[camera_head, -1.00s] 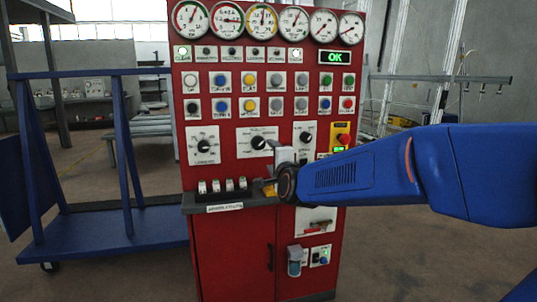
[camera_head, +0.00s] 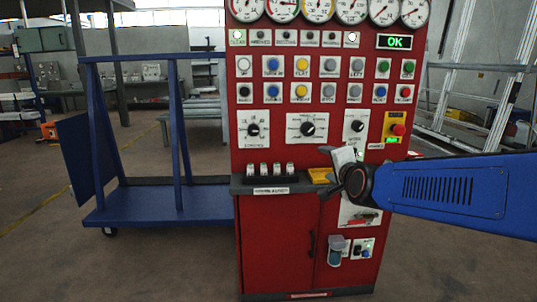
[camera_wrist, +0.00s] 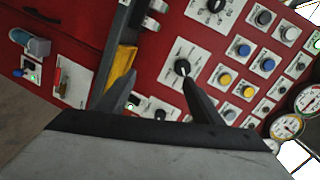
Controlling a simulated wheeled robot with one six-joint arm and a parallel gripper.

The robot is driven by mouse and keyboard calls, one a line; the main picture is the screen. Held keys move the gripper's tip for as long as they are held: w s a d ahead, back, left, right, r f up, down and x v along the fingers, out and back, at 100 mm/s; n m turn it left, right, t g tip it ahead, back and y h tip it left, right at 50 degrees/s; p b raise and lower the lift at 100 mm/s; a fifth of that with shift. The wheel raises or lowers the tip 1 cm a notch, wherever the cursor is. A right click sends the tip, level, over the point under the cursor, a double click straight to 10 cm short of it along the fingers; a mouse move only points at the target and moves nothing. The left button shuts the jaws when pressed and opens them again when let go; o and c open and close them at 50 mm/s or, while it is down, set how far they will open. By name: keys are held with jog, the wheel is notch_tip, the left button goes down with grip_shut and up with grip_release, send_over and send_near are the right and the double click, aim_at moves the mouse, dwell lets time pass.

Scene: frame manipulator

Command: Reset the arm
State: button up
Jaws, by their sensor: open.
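My blue arm comes in from the right in the head view. My gripper (camera_head: 338,172) is in front of the red control panel (camera_head: 270,235), at the height of its narrow shelf. In the wrist view my gripper (camera_wrist: 158,84) shows two dark fingers spread apart with nothing between them. Beyond the fingers are a black rotary knob (camera_wrist: 182,67) on a white plate and a yellow piece (camera_wrist: 122,68) on the shelf. Whether a finger touches the panel cannot be told.
The panel carries gauges (camera_head: 317,8), rows of coloured buttons (camera_head: 302,64), a red emergency button (camera_head: 398,129) and a green OK display (camera_head: 394,42). A blue cart (camera_head: 150,205) stands to its left. Open floor (camera_head: 60,265) lies in front of the cart.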

jog(key=s+d+f+n+g, duration=0.2)
jog(key=s+f, duration=0.4)
jog(key=s, duration=0.5)
jog(key=s+d+f+n+g, duration=0.2)
jog(key=s+f+n+g, duration=0.3)
jog(key=s, duration=0.6)
jog(key=s+d+f+n+g+h, duration=0.1)
jog(key=s+d+f+n+g, duration=0.1)
jog(key=s+f+n+g, duration=0.2)
jog(key=s+f+n, duration=0.3)
jog(key=s, duration=0.5)
jog(key=shift+d+f, duration=0.15)
jog(key=shift+f, duration=0.05)
